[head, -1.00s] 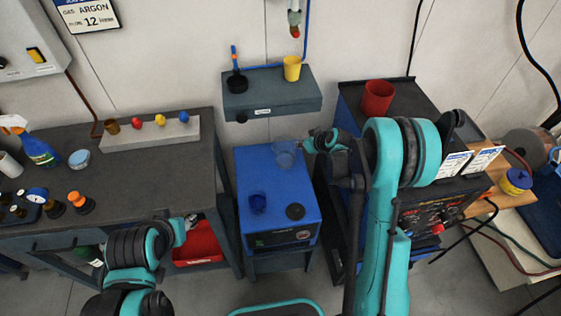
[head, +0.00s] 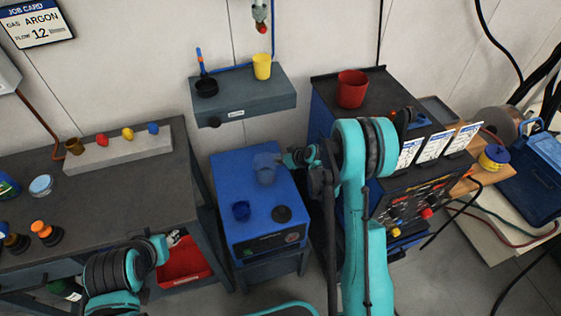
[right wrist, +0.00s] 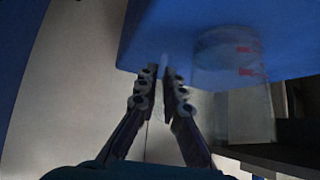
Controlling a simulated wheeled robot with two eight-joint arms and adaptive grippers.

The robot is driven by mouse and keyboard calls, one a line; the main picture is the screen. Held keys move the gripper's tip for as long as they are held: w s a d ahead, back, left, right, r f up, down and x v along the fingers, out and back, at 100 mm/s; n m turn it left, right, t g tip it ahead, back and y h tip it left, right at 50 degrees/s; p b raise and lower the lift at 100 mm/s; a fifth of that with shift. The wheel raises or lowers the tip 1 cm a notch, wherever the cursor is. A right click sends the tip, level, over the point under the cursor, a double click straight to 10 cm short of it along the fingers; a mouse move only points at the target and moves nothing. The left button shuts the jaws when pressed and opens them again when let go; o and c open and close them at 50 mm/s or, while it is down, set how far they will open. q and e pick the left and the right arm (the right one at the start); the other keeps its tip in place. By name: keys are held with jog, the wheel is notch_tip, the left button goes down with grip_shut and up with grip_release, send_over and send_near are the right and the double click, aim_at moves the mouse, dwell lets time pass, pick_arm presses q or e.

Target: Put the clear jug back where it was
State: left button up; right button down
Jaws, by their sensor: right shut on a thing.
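The clear jug (head: 265,170) is at the back right of the blue cabinet top (head: 225,180). I cannot tell whether its base touches the top. My right gripper (head: 291,160) reaches it from the right and is shut on it. In the right wrist view the jug (right wrist: 232,90), with red marks, shows dim and see-through beside the fingers (right wrist: 162,85), which are close together. The exact grip point is unclear. My left arm is at lower left in the head view, but its gripper's fingers (head: 177,238) are too small to read.
A wall shelf (head: 245,97) with a yellow cup (head: 262,67) is behind. A red cup (head: 352,89) stands on the welder cabinet at right. A workbench (head: 120,205) is left.

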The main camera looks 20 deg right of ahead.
jog(key=shift+s+r, duration=0.1)
jog(key=shift+r, duration=0.05)
jog(key=c, duration=1.7)
grip_release()
